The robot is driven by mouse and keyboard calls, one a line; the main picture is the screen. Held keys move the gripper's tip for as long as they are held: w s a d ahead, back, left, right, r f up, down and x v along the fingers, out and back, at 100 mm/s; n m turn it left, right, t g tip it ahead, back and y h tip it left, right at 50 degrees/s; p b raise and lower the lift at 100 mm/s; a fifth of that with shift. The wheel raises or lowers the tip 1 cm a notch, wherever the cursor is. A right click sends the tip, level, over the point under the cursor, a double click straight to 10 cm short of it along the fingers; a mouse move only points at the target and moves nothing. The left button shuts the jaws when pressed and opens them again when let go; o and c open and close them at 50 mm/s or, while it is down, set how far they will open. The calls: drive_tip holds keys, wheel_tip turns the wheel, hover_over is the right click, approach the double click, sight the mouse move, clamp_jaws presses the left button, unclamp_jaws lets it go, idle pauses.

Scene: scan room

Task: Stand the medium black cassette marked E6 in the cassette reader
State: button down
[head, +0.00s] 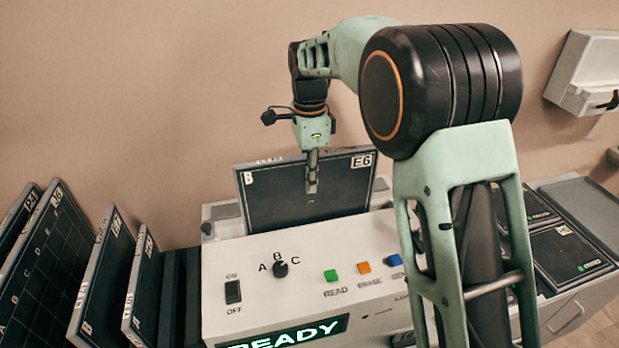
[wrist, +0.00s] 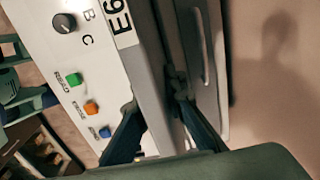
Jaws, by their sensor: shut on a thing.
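The black cassette marked E6 (head: 275,203) stands upright, its face towards the head camera, behind the top of the cassette reader (head: 225,265). White labels "B" and "E6" show on its upper corners. Its lower edge is hidden by the reader, so I cannot tell whether it rests in the slot. My gripper (head: 312,186) reaches down from above and is shut on its top edge. In the wrist view the gripper (wrist: 155,95) has one finger on each side of the cassette's edge (wrist: 146,75). The reader's panel (wrist: 95,60) lies beside it.
Several cassettes (head: 107,270) lean in a rack at the left. Dark cassettes (head: 570,255) lie on a surface at the right. The reader's display (head: 290,334) shows READY. A wall box (head: 588,68) hangs at upper right. The wall is close behind.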

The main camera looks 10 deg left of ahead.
drive_tip(key=shift+f+b, duration=0.8)
drive_tip(key=shift+f, duration=0.6)
drive_tip(key=shift+f, duration=0.1)
drive_tip(key=c, duration=2)
unclamp_jaws()
drive_tip(key=shift+o, duration=0.5)
drive_tip(key=shift+f, duration=0.15)
wheel_tip(320, 180, up, 12)
drive_tip(key=shift+r, duration=0.15)
drive_tip(key=shift+r, duration=0.1)
